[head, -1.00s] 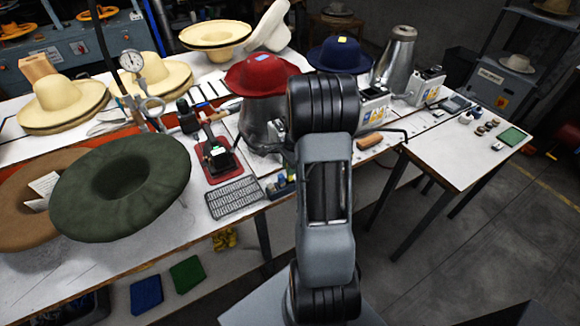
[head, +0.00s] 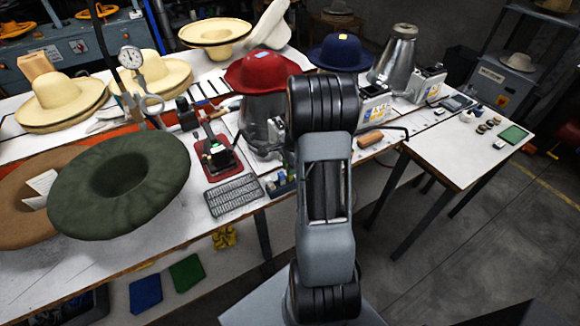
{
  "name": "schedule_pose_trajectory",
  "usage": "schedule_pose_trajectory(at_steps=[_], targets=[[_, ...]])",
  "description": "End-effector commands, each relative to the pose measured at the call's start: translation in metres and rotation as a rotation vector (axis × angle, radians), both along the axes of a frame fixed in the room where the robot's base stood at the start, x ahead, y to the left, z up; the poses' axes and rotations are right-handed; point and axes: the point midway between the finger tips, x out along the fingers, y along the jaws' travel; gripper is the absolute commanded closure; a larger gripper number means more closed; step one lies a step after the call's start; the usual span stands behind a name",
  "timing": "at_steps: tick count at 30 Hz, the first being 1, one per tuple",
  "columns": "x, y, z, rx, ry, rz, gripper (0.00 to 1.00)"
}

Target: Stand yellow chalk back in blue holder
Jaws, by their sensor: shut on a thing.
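A small blue item (head: 280,188), which looks like the blue holder, sits at the front edge of the long table, just left of my arm. Small coloured bits show at it, too small to make out. I cannot pick out the yellow chalk. My arm rises through the middle of the view and hides what lies behind it. My gripper does not show.
A black grid tray (head: 234,197) and a red-based device (head: 218,160) stand left of the blue item. A red hat (head: 262,72) on a metal form and a large green hat (head: 120,185) are nearby. The right side table (head: 455,155) has bare room.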

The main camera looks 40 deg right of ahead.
Motion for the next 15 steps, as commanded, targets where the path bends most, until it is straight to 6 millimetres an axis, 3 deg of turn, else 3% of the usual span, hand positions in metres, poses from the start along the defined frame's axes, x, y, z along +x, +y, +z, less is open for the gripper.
schedule_pose_trajectory(at_steps=[15], targets=[[-0.0001, 0.0000, -0.0120, 0.000, 0.000, 0.000, 1.00]])
